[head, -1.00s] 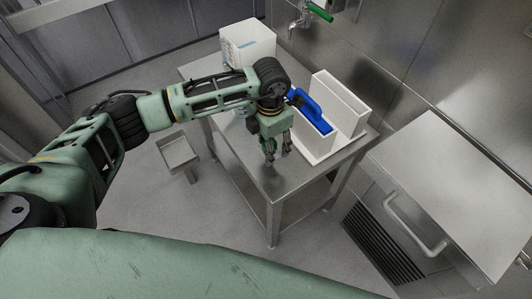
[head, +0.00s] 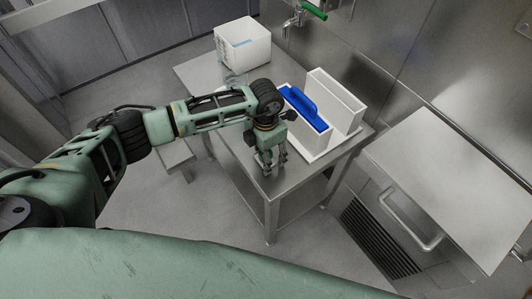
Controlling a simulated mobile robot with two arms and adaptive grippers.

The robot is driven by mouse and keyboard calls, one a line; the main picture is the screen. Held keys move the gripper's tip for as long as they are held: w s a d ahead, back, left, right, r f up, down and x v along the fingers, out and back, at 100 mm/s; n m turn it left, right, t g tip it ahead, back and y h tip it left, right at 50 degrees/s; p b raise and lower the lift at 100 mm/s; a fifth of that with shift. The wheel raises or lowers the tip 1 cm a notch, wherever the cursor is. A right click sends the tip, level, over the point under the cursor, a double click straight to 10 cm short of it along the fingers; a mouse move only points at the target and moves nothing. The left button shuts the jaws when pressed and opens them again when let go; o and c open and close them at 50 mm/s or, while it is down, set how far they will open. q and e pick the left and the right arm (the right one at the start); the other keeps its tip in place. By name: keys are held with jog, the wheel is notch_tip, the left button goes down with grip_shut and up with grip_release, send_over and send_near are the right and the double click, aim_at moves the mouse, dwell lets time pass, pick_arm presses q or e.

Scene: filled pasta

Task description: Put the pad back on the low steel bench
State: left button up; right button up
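A blue block with a raised handle (head: 305,108), which looks like the pad, sits in the top of the front white slotted holder (head: 317,140) on the steel table (head: 250,190). My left gripper (head: 272,164) points down over the table top, just left of that holder. Its fingers are apart and nothing shows between them. I cannot tell whether the fingertips touch the table. A low steel bench or stool (head: 176,156) stands on the floor left of the table, partly hidden by my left arm. My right gripper is not in view.
A second white holder (head: 338,98) stands behind the first. A white box (head: 242,42) is at the table's far left corner. A steel cabinet with a bar handle (head: 440,190) stands at the right. The table's front left part is clear.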

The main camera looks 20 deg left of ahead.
pick_arm(q)
jog(key=shift+o, duration=0.5)
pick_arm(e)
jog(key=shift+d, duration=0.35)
pick_arm(q)
jog(key=shift+r, duration=0.5)
notch_tip(320, 180, up, 10)
jog(key=shift+r+b, duration=0.25)
jog(key=shift+b, duration=0.7)
jog(key=shift+r, duration=0.4)
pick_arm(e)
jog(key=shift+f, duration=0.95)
